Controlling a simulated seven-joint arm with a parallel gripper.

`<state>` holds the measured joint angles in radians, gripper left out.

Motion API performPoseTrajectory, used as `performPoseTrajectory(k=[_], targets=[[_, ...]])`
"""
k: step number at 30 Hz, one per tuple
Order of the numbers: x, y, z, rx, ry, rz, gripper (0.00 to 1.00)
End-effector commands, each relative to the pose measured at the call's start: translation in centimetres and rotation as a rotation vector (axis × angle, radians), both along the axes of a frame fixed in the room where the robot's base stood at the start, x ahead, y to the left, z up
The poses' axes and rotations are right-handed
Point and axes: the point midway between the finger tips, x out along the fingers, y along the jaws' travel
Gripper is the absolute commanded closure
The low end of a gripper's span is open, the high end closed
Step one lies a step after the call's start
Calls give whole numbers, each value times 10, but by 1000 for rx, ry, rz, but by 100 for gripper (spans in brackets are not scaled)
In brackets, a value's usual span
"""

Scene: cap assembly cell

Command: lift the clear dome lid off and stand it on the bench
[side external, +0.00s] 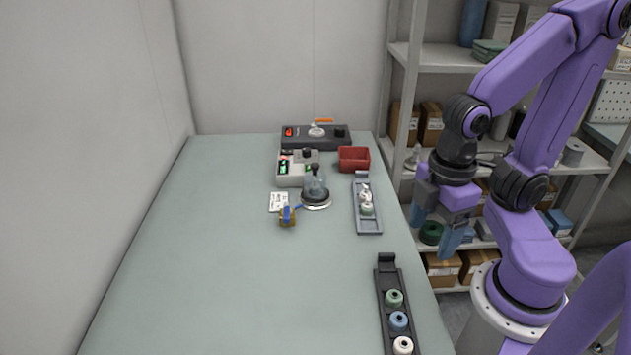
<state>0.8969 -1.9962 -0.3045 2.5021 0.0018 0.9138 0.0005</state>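The clear dome lid (314,188) stands upright with a dark knob on top, at the back middle of the bench (235,255). It sits on a round base with a pale rim (318,206). What is under the dome is too small to tell. My gripper (432,238) hangs off the bench's right edge, well to the right of the dome.
Behind the dome are a grey box with lit displays (293,168), a dark console (330,138) and a red bin (354,158). A grey rack (368,224) stands right of it; a dark rack (386,285) with caps is nearer. A card (279,201) and small brown-blue item (287,216) lie left. The left bench is clear.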

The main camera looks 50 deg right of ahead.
Motion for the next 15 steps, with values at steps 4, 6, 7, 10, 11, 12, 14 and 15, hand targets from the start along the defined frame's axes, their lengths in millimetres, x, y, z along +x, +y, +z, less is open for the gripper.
performPoseTrajectory(k=[4, 6, 7, 10, 11, 12, 14, 15], targets=[[0, 0, 0, 0, 0, 0, 10], [0, 0, 0, 0, 0, 0, 10], [0, 0, 0, 0, 0, 0, 10], [1, 1, 0, 0, 0, -7, 10], [2, 1, 1, 0, 0, -17, 10], [6, 3, 2, 0, 0, -39, 10], [14, 6, 5, -1, 3, -95, 10], [22, 10, 7, 1, 2, -148, 10]])
